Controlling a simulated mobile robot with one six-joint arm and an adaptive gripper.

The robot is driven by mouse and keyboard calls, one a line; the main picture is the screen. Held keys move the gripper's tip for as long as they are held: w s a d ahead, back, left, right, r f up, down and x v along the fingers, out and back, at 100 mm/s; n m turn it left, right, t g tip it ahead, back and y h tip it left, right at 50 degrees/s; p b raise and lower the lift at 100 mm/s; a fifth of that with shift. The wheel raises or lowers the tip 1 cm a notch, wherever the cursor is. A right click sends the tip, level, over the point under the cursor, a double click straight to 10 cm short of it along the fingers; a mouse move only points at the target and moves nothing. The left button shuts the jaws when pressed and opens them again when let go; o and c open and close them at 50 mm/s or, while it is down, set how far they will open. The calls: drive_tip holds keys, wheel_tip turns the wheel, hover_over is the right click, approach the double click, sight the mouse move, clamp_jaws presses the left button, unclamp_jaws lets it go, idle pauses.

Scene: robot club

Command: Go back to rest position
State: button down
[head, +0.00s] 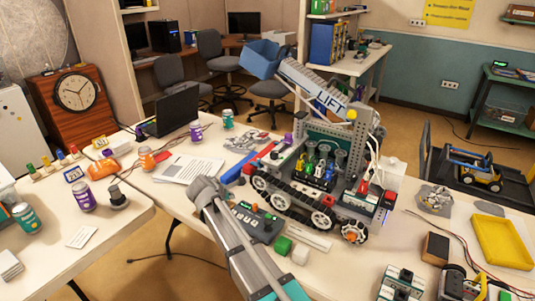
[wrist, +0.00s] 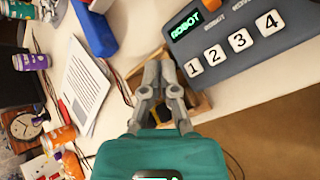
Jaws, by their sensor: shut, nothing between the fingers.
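My gripper (wrist: 161,72) shows in the wrist view, with its two grey fingers together and empty in front of the teal wrist housing (wrist: 150,155). The fingertips appear beside the left end of a dark control panel (wrist: 225,45) with a green display and white buttons numbered 1 to 4. I cannot tell how high they are above the table. In the head view my grey arm reaches from the bottom edge up to beside the same panel (head: 252,222). The fingers cannot be made out there.
A large tracked robot (head: 320,165) with a raised LIFT arm stands behind the panel. Papers (head: 188,169) and a laptop (head: 172,110) are at the left. A floor gap separates the left table (head: 110,235).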

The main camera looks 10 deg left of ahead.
drive_tip(key=d+m+p, duration=0.1)
drive_tip(key=d+m, duration=0.1)
drive_tip(key=d, duration=0.2)
drive_tip(key=d+m+g, duration=0.1)
drive_tip(key=d, duration=0.4)
drive_tip(key=d+m+g+p, duration=0.1)
drive_tip(key=d+m, duration=0.1)
drive_tip(key=d, duration=0.2)
drive_tip(key=shift+s+d+r+m+h+p, duration=0.2)
drive_tip(key=shift+d+r+m+h+p, duration=0.1)
drive_tip(key=shift+h, duration=0.1)
drive_tip(key=s+d+r+m+g+y+p, duration=0.1)
drive_tip(key=s+d+m, duration=0.4)
drive_tip(key=d, duration=0.5)
drive_tip(key=s+d+r+m+g+y+p, duration=0.1)
drive_tip(key=s+d+m+g+p, duration=0.2)
drive_tip(key=d, duration=0.7)
drive_tip(key=s+d+r+m+g+y+p, duration=0.1)
drive_tip(key=s+d+m+g+p, duration=0.1)
drive_tip(key=s+d+m, duration=0.6)
drive_tip(key=shift+d+r+m+g+p, duration=0.35)
drive_tip(key=shift+d+m+p, duration=0.25)
drive_tip(key=shift+d+m, duration=0.45)
